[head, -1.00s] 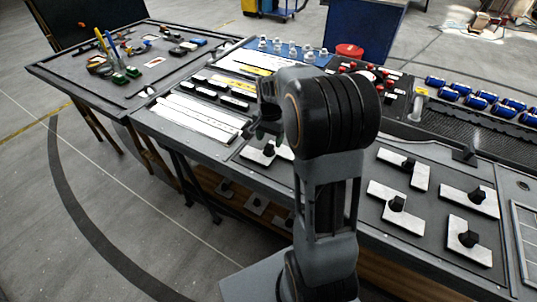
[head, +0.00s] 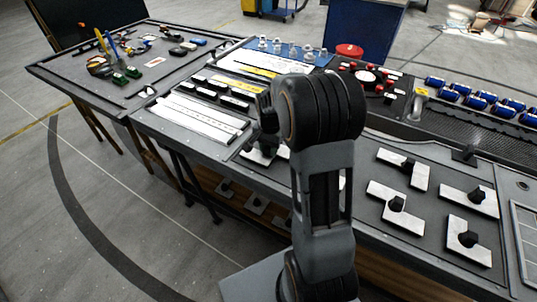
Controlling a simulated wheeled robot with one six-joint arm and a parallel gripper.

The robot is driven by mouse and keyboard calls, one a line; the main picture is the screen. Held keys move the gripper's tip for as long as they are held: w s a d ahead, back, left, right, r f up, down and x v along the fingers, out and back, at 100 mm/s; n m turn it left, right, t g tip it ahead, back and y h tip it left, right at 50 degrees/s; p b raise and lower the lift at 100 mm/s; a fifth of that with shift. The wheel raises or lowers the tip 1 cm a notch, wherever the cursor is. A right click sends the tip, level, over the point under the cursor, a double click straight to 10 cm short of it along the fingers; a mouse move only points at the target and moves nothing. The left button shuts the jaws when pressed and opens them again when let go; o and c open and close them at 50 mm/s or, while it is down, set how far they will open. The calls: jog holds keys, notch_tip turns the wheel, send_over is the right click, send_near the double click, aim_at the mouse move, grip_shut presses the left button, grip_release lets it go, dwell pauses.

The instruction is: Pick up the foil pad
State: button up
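Several silvery foil-like pads with black knobs lie on the dark bench; which one the task means I cannot tell. One pad (head: 250,156) lies near the bench's front edge, just right of the white strips, partly hidden by my arm and gripper. My gripper (head: 262,143) points down over this pad, at or just above its black knob. Its fingers are dark and small, so I cannot tell whether they are open, shut or touching the knob. Other pads lie to the right of my arm: an upper one (head: 417,177), a left one (head: 381,190) and a front one (head: 482,249).
White strips (head: 195,120) and black blocks lie left of my gripper. A blue tray (head: 285,50) with white pieces stands behind. Blue cylinders (head: 478,97) lie at the back right. A separate table (head: 75,70) with small tools is at the left.

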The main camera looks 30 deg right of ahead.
jog(key=c, duration=0.5)
jog(key=shift+o, duration=0.2)
